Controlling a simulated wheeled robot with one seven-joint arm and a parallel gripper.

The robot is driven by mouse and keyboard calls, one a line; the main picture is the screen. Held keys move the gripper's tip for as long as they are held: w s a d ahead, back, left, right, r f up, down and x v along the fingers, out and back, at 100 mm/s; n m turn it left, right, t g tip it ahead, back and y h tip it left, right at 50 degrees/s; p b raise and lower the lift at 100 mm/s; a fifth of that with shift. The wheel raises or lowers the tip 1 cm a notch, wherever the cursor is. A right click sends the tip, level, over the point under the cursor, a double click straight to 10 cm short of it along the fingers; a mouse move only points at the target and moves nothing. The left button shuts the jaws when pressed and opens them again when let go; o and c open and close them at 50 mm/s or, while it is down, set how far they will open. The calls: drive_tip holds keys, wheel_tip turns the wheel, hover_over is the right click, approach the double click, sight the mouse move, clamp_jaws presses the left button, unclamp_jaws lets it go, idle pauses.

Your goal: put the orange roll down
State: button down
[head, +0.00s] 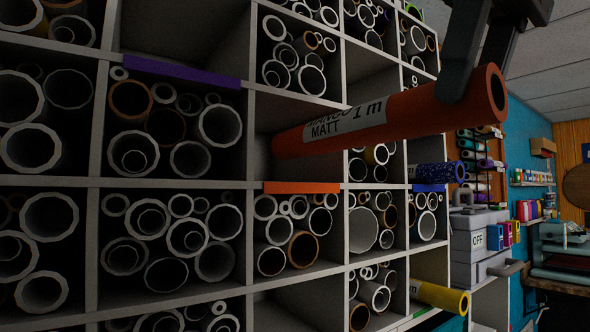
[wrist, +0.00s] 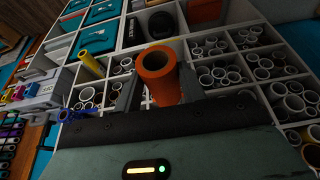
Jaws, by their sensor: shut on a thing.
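The orange roll (head: 420,110) is a long tube with a white label reading "MATT 1 m". My gripper (head: 458,85) is shut on it near its right, open end, and the roll slants slightly down to the left. Its left end is at the mouth of a rack compartment with an orange tag (head: 302,188) on its lower edge; I cannot tell how far in it reaches. In the wrist view the roll (wrist: 158,72) stands between the two fingers of my gripper (wrist: 158,92), with its open end showing.
The grey rack (head: 248,140) has many compartments holding several white and brown tubes. A purple tag (head: 180,72) and a blue tag (head: 429,188) mark other compartments. A blue roll (head: 437,172) and a yellow roll (head: 440,296) stick out at right. A grey machine (head: 478,240) stands beyond.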

drive_tip(key=p, duration=0.9)
approach(327, 152)
drive_tip(key=w+f, duration=0.1)
drive_tip(key=w+a+f, duration=0.1)
drive_tip(key=f, duration=0.1)
drive_tip(key=w+a+f, duration=0.1)
drive_tip(key=shift+w+f, duration=0.15)
drive_tip(key=shift+f, duration=0.15)
drive_tip(key=shift+f+p, duration=0.45)
drive_tip(key=shift+f, duration=1.4)
drive_tip(key=shift+f, duration=0.15)
drive_tip(key=c, duration=0.8)
unclamp_jaws()
drive_tip(key=shift+c, duration=0.2)
drive_tip(key=b+v, duration=0.1)
drive_tip(key=v, duration=1.1)
